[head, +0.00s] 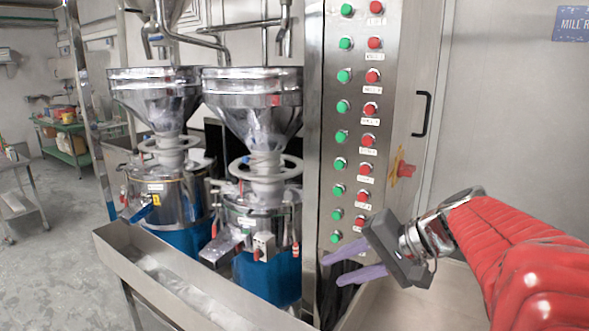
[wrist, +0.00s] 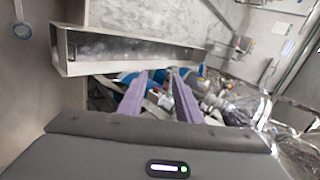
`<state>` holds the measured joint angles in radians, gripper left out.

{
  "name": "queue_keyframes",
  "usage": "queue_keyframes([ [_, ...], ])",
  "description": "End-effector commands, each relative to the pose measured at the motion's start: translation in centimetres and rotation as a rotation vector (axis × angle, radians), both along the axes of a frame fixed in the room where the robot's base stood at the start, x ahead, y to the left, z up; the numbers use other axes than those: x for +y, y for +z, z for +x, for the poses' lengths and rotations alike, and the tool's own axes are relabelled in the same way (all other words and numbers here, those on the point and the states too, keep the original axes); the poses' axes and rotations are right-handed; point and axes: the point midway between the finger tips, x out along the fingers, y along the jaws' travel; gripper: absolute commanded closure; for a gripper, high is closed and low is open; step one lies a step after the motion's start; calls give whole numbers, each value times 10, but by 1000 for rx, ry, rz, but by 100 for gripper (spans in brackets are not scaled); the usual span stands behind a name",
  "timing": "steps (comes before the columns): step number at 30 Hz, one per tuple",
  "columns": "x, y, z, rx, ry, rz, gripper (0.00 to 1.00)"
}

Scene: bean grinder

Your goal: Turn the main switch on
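The main switch looks to be the red rotary handle (head: 403,168) on the right-hand face of the steel control cabinet (head: 393,100). It shows in the head view, and I cannot read its position. I do not make it out in the wrist view. My gripper (head: 332,270) is below and to the left of the switch, in front of the cabinet's lower part, apart from the switch. Its two purple fingers are spread with nothing between them. They also show in the wrist view (wrist: 158,77), pointing towards the machines.
Green buttons (head: 341,136) and red buttons (head: 369,140) run down the cabinet front. A black door handle (head: 424,113) is right of the switch. Two grinders with steel hoppers (head: 252,95) stand left, behind a metal trough (head: 150,270). A blue sign (head: 572,22) hangs on the wall.

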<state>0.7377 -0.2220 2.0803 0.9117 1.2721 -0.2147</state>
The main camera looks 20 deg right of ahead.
Motion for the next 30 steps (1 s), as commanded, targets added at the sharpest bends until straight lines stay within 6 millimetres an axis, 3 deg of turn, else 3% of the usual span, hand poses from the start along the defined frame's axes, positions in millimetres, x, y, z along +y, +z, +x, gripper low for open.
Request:
queue_keyframes([
  [1,-20,7,7,-25,-40,42,69],
  [5,-66,30,19,-111,-121,147,69],
  [9,-125,55,24,-224,-210,243,69],
  [18,-256,105,-2,-498,-384,373,69],
  [23,-289,118,-17,-578,-424,393,69],
  [30,-294,121,-19,-593,-428,396,69],
])
